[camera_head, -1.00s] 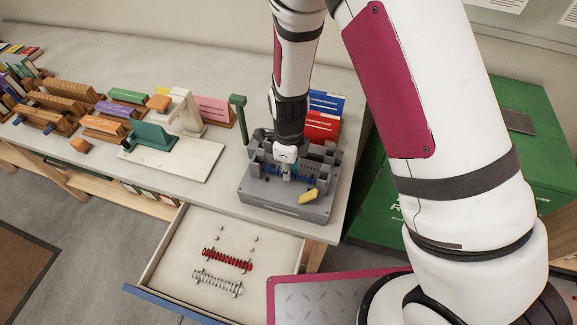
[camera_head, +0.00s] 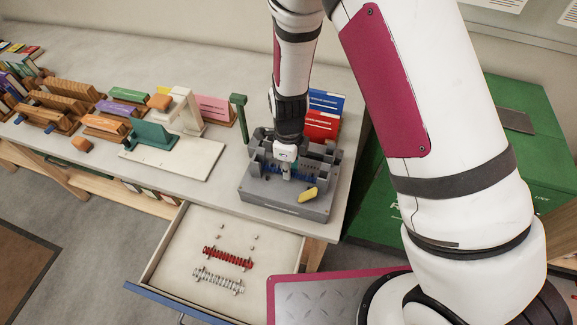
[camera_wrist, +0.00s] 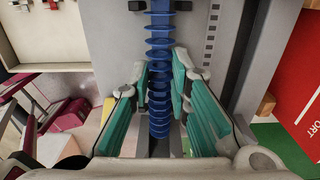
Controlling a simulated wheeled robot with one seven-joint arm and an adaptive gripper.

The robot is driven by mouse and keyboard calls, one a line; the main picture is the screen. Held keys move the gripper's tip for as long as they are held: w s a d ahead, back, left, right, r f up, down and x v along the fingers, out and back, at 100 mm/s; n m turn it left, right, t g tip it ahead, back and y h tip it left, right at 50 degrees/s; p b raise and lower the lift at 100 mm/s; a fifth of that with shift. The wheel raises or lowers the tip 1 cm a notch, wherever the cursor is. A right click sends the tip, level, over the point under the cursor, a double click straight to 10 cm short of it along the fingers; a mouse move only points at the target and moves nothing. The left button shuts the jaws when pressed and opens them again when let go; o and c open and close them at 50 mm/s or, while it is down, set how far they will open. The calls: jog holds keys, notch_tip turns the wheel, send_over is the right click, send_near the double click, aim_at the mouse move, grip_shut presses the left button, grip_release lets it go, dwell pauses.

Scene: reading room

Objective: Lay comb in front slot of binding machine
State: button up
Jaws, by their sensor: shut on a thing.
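The blue comb (camera_wrist: 159,44) runs straight up and down the wrist view, between the teal fingers of my gripper (camera_wrist: 160,82). The fingers are shut on its middle part. In the head view my gripper (camera_head: 287,168) points down at the front of the grey binding machine (camera_head: 283,203). Only small bits of blue show beside the fingers there, low among the machine's grey parts. The grey machine body (camera_wrist: 112,38) also shows around the comb in the wrist view. Whether the comb touches the slot floor is hidden.
A yellow piece (camera_head: 308,195) sits on the machine's front. A red comb (camera_head: 228,258) and a white comb (camera_head: 218,281) lie in the open drawer (camera_head: 190,222). A green post (camera_head: 239,115) stands left of the machine; red and blue boxes (camera_head: 322,125) stand behind.

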jog(key=shift+f, duration=0.95)
dwell(1.1)
jog(key=o, duration=0.9)
jog(key=shift+r+p, duration=1.6)
jog(key=shift+r, duration=2.9)
